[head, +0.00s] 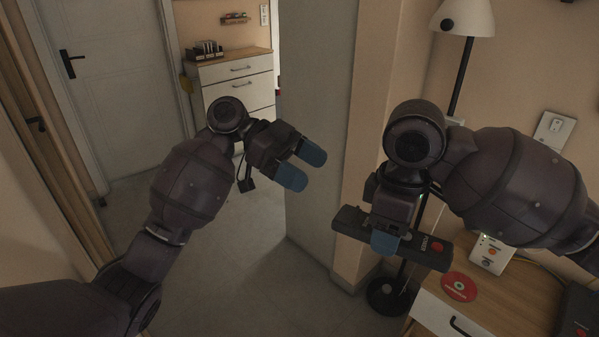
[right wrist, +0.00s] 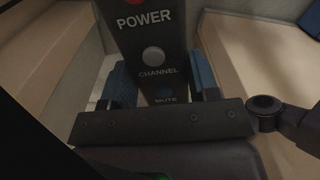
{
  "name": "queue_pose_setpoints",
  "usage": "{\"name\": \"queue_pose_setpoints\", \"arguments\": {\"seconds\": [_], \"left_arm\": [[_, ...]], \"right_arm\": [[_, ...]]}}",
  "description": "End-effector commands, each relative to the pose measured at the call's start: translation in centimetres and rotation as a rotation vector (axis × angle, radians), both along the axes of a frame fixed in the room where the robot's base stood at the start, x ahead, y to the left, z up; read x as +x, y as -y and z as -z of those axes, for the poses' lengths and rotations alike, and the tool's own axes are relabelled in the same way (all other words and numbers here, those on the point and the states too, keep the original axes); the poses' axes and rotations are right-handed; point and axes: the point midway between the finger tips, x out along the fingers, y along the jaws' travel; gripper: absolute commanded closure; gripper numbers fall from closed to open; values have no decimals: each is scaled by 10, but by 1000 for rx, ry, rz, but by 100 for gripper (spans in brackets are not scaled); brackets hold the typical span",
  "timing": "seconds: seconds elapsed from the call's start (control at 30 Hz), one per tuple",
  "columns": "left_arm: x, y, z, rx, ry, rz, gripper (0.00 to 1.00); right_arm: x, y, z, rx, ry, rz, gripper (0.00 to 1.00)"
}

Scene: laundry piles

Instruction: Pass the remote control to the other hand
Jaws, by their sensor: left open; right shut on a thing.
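The remote control (head: 426,250) is long and dark with a red button. My right gripper (head: 385,242) is shut on it near its middle and holds it in the air, roughly level, in front of the wall corner. In the right wrist view the remote (right wrist: 152,50) lies between the two blue fingers of my right gripper (right wrist: 160,88), with the words POWER, CHANNEL and MUTE readable. My left gripper (head: 302,168) is open and empty, left of the remote and clearly apart from it, its blue fingers pointing right.
A wooden-topped cabinet (head: 530,300) at the lower right bears a red disc (head: 458,287) and a white device (head: 491,254). A lamp (head: 463,18) stands behind my right arm. A wall end (head: 322,120) stands behind the gap between my grippers. Open floor (head: 235,270) lies at lower centre.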

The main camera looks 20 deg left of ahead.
Motion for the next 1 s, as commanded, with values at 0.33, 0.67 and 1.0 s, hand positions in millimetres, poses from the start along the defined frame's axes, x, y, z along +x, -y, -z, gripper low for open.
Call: {"name": "queue_pose_setpoints", "arguments": {"seconds": [0.33,0.67,1.0], "left_arm": [[-19,-1,6,4,86,152,15],[-32,39,24,3,86,151,15],[-45,83,43,3,85,148,15]], "right_arm": [[0,0,0,0,1,0,72],[0,0,0,0,1,0,72],[0,0,0,0,1,0,72]]}}
